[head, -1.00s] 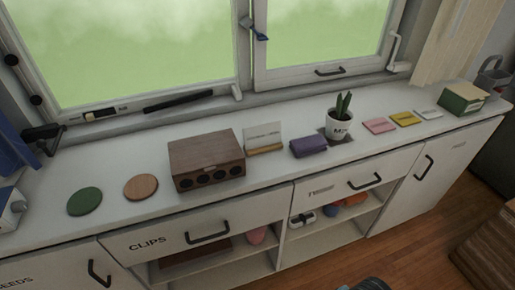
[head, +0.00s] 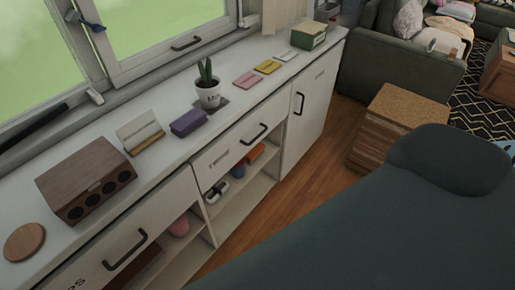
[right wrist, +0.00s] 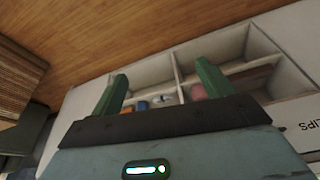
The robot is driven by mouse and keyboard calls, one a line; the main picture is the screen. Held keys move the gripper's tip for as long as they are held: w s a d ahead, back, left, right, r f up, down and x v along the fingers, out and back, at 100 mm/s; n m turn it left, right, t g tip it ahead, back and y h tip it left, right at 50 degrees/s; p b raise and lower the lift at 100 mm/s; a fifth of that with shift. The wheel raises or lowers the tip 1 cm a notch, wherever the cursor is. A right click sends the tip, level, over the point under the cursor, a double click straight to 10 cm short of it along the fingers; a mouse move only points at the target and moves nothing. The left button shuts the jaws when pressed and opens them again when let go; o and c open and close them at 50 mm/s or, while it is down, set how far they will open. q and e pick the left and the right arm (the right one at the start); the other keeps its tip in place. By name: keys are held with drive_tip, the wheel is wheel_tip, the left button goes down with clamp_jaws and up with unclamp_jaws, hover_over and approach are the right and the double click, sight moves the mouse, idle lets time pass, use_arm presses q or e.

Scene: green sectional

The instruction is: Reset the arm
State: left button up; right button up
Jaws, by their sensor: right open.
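My right arm (head: 370,230) is a large dark grey-blue shape across the lower right of the head view; its gripper is hidden there. In the right wrist view my right gripper (right wrist: 158,88) has two green fingers spread wide apart with nothing between them. It faces the open shelves (right wrist: 225,48) of the white cabinet, which lie beyond the fingers. My left gripper is not in the head view.
The white cabinet (head: 307,100) runs along the window. On it are a wooden box (head: 85,175), a purple case (head: 188,122), a potted plant (head: 208,95) and coloured notes. A wooden crate (head: 398,120) stands on the floor. Floor (head: 330,165) is bare between cabinet and crate.

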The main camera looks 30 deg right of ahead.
drive_tip(key=shift+w+a+f+t+y, duration=0.25)
drive_tip(key=shift+w+f+t, duration=0.25)
drive_tip(key=shift+f+t, duration=0.3)
drive_tip(key=shift+w+a+f+t+y, duration=0.15)
drive_tip(key=shift+w+a+f+t, duration=0.35)
drive_tip(key=shift+t, duration=0.45)
drive_tip(key=shift+w+a+f+t+y, duration=0.2)
drive_tip(key=shift+w+f+t, duration=0.35)
drive_tip(key=shift+f+t, duration=0.35)
